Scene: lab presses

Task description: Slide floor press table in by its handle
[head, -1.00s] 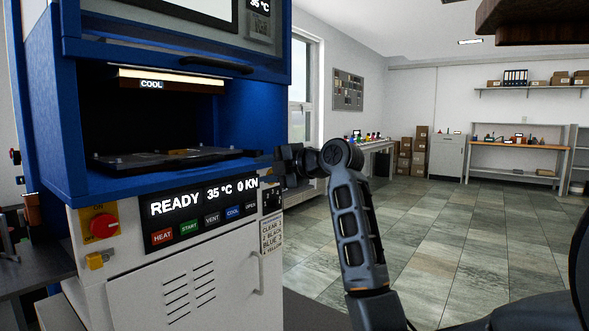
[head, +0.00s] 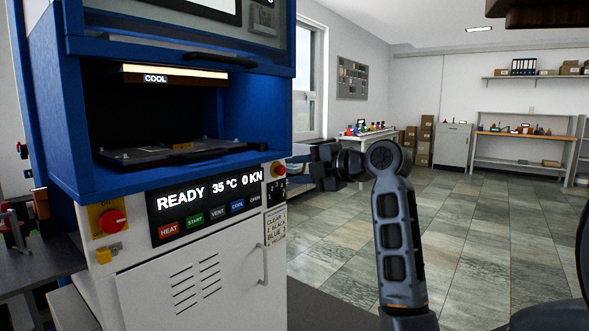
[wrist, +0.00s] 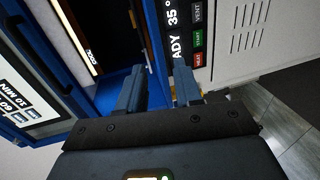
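The floor press table (head: 150,155) is a dark flat plate lying on the floor of the blue press opening, seen in the head view. A dark bar at its front edge (head: 205,152) may be its handle, but I cannot tell for sure. My gripper (head: 325,166) is to the right of the press in the head view, apart from the table. In the wrist view my gripper (wrist: 158,88) has its two fingers spread, with nothing visible held between them. The blue press edge and control panel lie beyond the fingers.
The press front (head: 205,285) has a control panel (head: 215,200) reading READY 35 °C 0 KN, a red knob (head: 111,222) and a door handle (head: 265,262). The tiled floor to the right is clear. A workbench (head: 520,145) stands far back.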

